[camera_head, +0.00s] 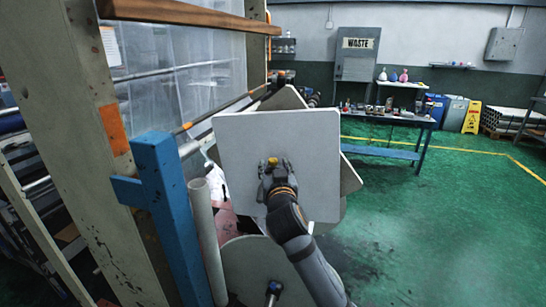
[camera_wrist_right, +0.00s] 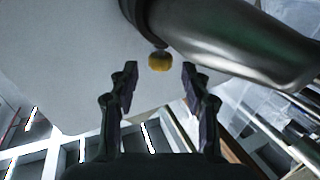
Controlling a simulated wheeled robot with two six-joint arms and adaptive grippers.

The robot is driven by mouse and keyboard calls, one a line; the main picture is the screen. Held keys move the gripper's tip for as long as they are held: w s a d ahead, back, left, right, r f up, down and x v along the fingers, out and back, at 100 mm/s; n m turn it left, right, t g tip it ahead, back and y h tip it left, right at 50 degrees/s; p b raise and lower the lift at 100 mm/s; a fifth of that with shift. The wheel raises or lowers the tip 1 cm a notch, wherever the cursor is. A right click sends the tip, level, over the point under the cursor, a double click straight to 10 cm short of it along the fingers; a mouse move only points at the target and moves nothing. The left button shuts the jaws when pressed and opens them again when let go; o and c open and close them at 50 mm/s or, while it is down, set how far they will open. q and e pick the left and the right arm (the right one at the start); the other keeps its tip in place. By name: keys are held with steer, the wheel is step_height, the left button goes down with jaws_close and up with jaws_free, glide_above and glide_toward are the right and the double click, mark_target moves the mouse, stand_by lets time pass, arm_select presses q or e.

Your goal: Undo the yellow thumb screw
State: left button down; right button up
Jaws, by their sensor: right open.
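The yellow thumb screw (camera_head: 272,161) sits on the face of a pale grey square panel (camera_head: 240,140) in the head view. My right gripper (camera_head: 273,172) is right at the screw, in front of the panel. In the right wrist view, the screw (camera_wrist_right: 160,61) shows as a small yellow knob under a dark metallic cylinder (camera_wrist_right: 225,40). There, my right gripper (camera_wrist_right: 160,72) is open, with one finger on each side of the screw and gaps between. I cannot tell how far the screw lies beyond the fingertips. My left gripper is not in view.
A blue post (camera_head: 165,205) and a pale pipe (camera_head: 207,240) stand left of the panel. A rounded grey plate (camera_head: 245,268) with a dark knob (camera_head: 273,289) is below. A blue workbench (camera_head: 390,155) stands behind. Green floor (camera_head: 450,235) at the right is clear.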

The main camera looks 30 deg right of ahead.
mark_target(273, 162)
steer(key=x, duration=0.3)
steer(key=shift+w+r+p, duration=0.2)
steer(key=shift+w+p, duration=0.1)
steer(key=shift+p, duration=0.05)
steer(key=shift+w+d+f, duration=0.15)
steer(key=shift+w, duration=0.1)
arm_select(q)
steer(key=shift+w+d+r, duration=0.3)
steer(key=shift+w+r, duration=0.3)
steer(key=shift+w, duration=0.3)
arm_select(e)
jaws_close()
